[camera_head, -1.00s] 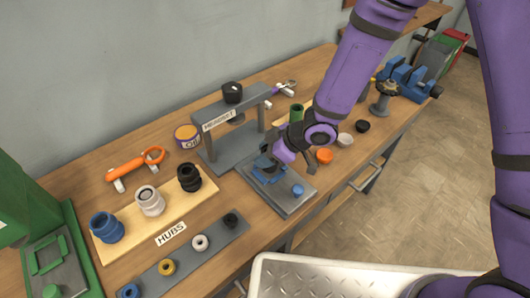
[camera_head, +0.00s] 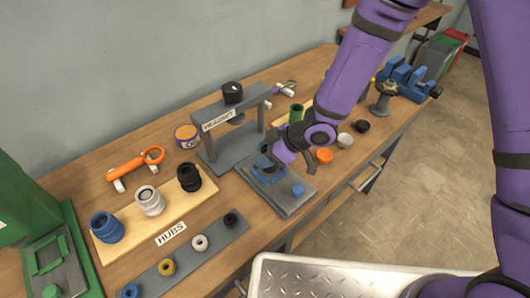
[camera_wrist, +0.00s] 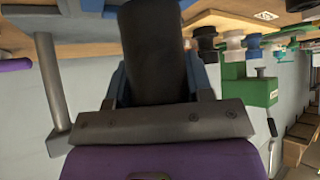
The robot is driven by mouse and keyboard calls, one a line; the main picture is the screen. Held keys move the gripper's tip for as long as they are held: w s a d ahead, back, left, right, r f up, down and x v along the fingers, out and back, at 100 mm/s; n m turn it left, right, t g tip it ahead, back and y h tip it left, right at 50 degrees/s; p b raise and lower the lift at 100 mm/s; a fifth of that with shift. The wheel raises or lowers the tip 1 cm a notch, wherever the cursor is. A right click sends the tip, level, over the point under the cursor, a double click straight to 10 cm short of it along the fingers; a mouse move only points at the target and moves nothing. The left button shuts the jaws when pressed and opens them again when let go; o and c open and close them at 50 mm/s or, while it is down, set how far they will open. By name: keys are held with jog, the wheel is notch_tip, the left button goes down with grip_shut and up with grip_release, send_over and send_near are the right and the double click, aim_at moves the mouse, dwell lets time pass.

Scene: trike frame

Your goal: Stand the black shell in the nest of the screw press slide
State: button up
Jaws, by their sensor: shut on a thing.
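The black shell (camera_wrist: 153,50) is a dark cylinder between the blue fingers of my gripper (camera_wrist: 155,80) in the wrist view. My gripper (camera_head: 265,164) is shut on it in the head view, over the slide of the screw press. The slide is a grey plate (camera_head: 290,208) with a blue nest (camera_head: 270,175) and a blue knob (camera_head: 297,190). The fingers and wrist partly hide the nest, so I cannot tell whether the shell touches it. The grey screw press (camera_head: 212,150) labelled HEADSET stands just behind the slide.
A board with several hubs (camera_head: 150,200) and a strip of rings (camera_head: 200,243) lie to the left. An orange cap (camera_head: 324,156) is right of my wrist. A blue vise (camera_head: 405,80) is far right.

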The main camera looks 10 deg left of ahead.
jog(key=shift+f, duration=0.9)
jog(key=o, duration=1.2)
jog(key=shift+d+r, duration=0.1)
jog(key=v, duration=1)
jog(key=shift+d+r, duration=0.15)
jog(key=shift+r, duration=0.05)
